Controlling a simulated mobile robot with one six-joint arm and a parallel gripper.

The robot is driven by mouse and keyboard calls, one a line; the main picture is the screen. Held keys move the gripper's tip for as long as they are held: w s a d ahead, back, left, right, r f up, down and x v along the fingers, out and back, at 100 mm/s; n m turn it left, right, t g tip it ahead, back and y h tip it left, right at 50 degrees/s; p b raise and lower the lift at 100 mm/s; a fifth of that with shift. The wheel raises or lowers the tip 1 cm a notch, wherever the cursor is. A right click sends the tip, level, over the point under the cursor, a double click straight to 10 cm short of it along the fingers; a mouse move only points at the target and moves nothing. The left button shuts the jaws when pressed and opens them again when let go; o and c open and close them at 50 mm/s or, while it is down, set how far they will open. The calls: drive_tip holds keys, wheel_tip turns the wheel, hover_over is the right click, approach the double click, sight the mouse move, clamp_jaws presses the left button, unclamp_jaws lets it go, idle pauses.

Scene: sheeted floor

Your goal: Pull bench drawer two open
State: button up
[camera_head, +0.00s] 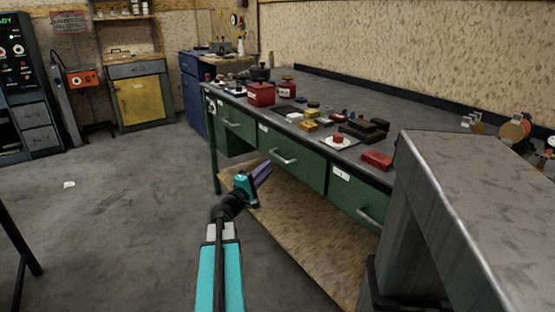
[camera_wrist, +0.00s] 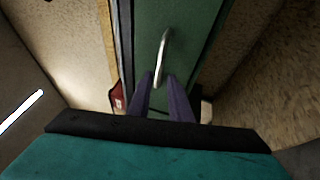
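The green bench has a row of three drawers along its front. The middle drawer (camera_head: 300,168) looks shut, with its front about in line with its neighbours; its number is too small to read. Its pale bar handle (camera_head: 283,158) also shows in the wrist view (camera_wrist: 164,50). My gripper (camera_head: 265,172) is just in front of this handle, a little to its left and below in the head view. In the wrist view its two purple fingers (camera_wrist: 162,82) are apart, with the handle's near end seen between their tips. I cannot tell whether they touch it.
The bench top (camera_head: 375,105) carries red boxes (camera_head: 261,94), a red block (camera_head: 377,160) and several small items. A wooden lower shelf (camera_head: 300,235) lies below the drawers. A grey metal block (camera_head: 460,190) fills the right foreground. Floor to the left (camera_head: 110,210) is mostly clear.

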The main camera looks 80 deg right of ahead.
sight(277, 156)
drive_tip(key=shift+x, duration=4.25)
drive_tip(key=shift+r, duration=0.1)
clamp_jaws()
drive_tip(key=shift+a, duration=0.2)
drive_tip(key=shift+d, duration=0.1)
